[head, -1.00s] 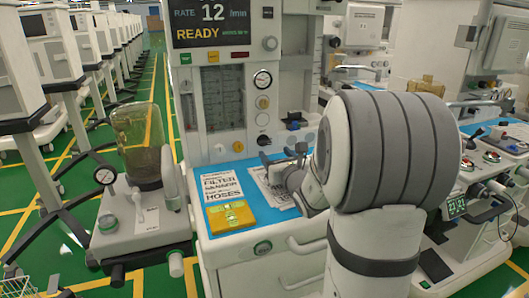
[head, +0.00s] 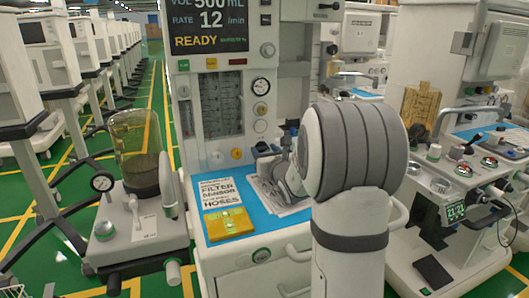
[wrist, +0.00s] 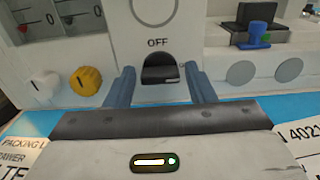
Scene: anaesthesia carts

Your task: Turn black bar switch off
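In the wrist view the black bar switch (wrist: 160,72) sits low on the white machine panel (wrist: 118,22), under the word OFF. Its bar looks roughly level, with a small mark at its right end; its exact setting is hard to tell. My gripper (wrist: 160,80) is open, with one blue-grey finger on each side of the switch and gaps between. In the head view my gripper (head: 265,152) is at the lower panel, just above the blue work surface. The switch is not clearly visible there, behind the fingers.
A yellow knob (wrist: 86,81) and white knob (wrist: 45,85) sit left of the fingers. A blue-and-black fitting (wrist: 257,35) juts out at right. On the blue surface (head: 262,223) lie printed sheets (head: 219,194) and a yellow pack (head: 228,224).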

